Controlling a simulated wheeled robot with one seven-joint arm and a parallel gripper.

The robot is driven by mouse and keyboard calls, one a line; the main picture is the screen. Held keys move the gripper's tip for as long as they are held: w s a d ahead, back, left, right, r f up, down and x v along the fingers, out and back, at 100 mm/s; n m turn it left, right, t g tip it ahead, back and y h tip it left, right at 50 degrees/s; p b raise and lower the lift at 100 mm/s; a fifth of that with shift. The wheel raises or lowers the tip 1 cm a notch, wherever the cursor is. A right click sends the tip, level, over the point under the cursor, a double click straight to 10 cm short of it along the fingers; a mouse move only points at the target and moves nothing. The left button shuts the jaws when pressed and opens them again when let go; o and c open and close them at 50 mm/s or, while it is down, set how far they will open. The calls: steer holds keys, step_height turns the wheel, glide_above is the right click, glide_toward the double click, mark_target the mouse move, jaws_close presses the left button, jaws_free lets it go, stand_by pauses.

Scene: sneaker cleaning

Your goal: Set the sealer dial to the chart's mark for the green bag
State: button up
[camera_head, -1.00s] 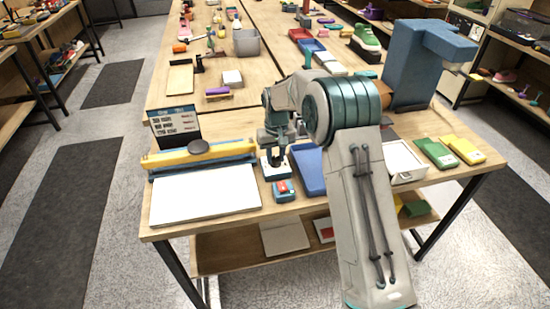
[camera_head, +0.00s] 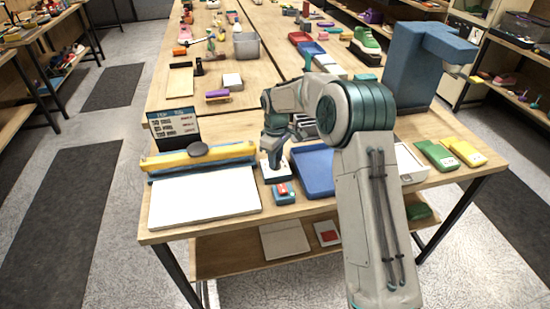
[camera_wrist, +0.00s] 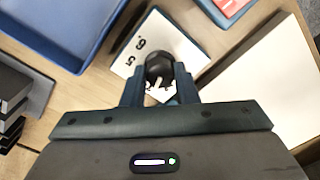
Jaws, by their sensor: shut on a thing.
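The sealer dial is a black knob (camera_wrist: 159,70) on a white, numbered plate (camera_wrist: 127,62) in the wrist view; the figures 5 and 6 show beside it. My gripper (camera_wrist: 160,88) is shut on the knob, one finger on each side. In the head view my gripper (camera_head: 274,164) points down onto the dial unit (camera_head: 268,178), and the knob is hidden there. The dark chart board (camera_head: 175,127) stands behind the yellow-and-blue sealer (camera_head: 190,157); its rows are too small to read.
A blue tray (camera_head: 313,172) lies just right of the dial unit. A small blue-and-red box (camera_head: 284,192) sits in front of it. The white sealer board (camera_head: 205,194) is at left. A tall blue machine (camera_head: 408,75) stands behind my arm.

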stand_by(0.3)
steer(key=o, duration=1)
step_height(320, 180, up, 14)
steer(key=shift+b, duration=0.4)
